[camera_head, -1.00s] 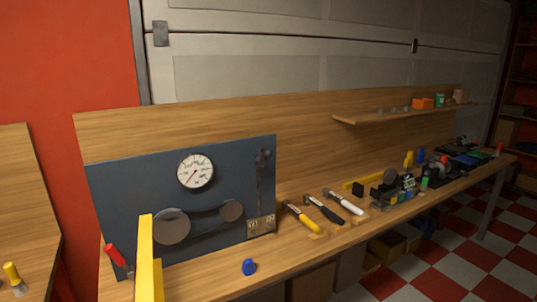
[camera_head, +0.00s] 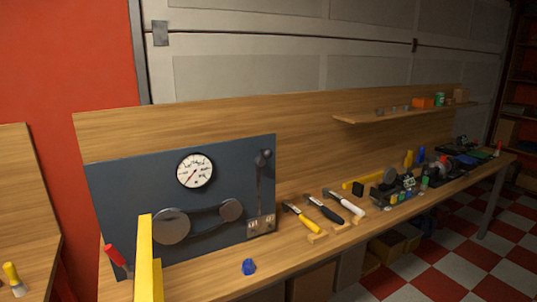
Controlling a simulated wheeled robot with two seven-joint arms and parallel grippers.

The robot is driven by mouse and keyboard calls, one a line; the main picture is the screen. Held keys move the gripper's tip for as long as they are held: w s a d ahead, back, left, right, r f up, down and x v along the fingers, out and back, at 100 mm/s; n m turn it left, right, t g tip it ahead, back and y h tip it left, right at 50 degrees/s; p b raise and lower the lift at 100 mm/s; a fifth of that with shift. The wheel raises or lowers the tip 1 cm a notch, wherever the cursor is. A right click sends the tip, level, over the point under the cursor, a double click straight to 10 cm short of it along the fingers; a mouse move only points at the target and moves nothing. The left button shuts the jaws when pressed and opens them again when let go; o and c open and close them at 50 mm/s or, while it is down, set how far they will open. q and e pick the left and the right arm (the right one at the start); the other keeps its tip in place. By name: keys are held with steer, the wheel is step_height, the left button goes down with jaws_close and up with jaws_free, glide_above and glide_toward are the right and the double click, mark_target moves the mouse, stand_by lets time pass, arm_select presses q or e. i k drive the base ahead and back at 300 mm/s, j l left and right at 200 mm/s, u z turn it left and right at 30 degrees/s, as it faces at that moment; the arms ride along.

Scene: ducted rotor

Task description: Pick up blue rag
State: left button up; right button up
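A small blue lump (camera_head: 249,267) lies on the workbench (camera_head: 215,288) near its front edge, right of the yellow upright bar. It is too small to tell for sure whether it is the blue rag. Another small blue thing (camera_head: 421,154) stands far down the bench among tools; its kind is unclear. Neither of my grippers is in view, and nothing is touching the blue lump.
A dark panel with a gauge (camera_head: 195,170) stands behind the lump. A yellow bar (camera_head: 146,260) rises to its left. Several hammers (camera_head: 323,209) lie to the right, with crowded tools beyond. A shelf (camera_head: 400,112) hangs above. The bench around the lump is clear.

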mark_target(248, 267)
steer(key=j, duration=1.65)
